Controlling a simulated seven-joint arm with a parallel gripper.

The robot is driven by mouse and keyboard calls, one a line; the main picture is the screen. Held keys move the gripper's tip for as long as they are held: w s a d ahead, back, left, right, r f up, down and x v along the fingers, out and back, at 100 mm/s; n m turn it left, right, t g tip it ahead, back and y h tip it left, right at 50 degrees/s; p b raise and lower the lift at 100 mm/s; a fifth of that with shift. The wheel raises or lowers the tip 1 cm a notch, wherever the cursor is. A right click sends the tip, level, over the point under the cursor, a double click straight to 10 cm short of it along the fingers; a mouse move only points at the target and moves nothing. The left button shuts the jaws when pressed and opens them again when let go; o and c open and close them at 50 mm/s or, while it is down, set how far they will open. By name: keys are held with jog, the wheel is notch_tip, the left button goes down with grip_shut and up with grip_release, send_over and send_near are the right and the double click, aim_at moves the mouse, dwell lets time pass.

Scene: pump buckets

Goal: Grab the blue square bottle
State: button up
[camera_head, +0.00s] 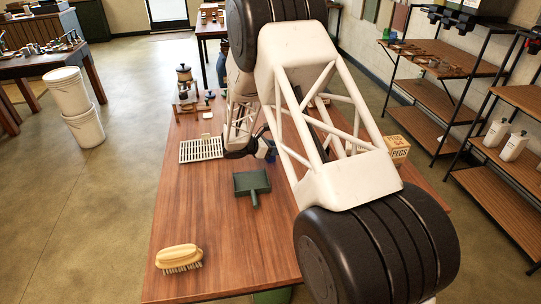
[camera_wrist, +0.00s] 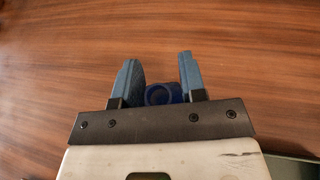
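The blue bottle shows in the wrist view as a round blue mouth or neck (camera_wrist: 163,94) between the two blue-grey fingers of my gripper (camera_wrist: 159,75). Its square body is mostly hidden there. In the head view a small dark blue patch of it (camera_head: 271,153) shows beside my dark gripper (camera_head: 250,148), largely covered by my arm. The fingers stand apart, one on each side of the blue neck. I see no clear contact between finger and bottle.
The wooden table (camera_head: 185,215) holds a white slatted rack (camera_head: 202,150), a dark green dustpan (camera_head: 252,185) close to my gripper, a brush (camera_head: 179,257) in front and a pegs box (camera_head: 397,149) at the right.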

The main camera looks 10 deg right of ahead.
jog(key=shift+c, duration=1.3)
jog(key=shift+r, duration=0.7)
notch_tip(320, 180, up, 2)
jog(key=shift+r, duration=0.1)
jog(key=s+r, duration=0.1)
jog(key=s, duration=1.5)
jog(key=shift+a+r, duration=0.15)
jog(key=shift+r, duration=0.05)
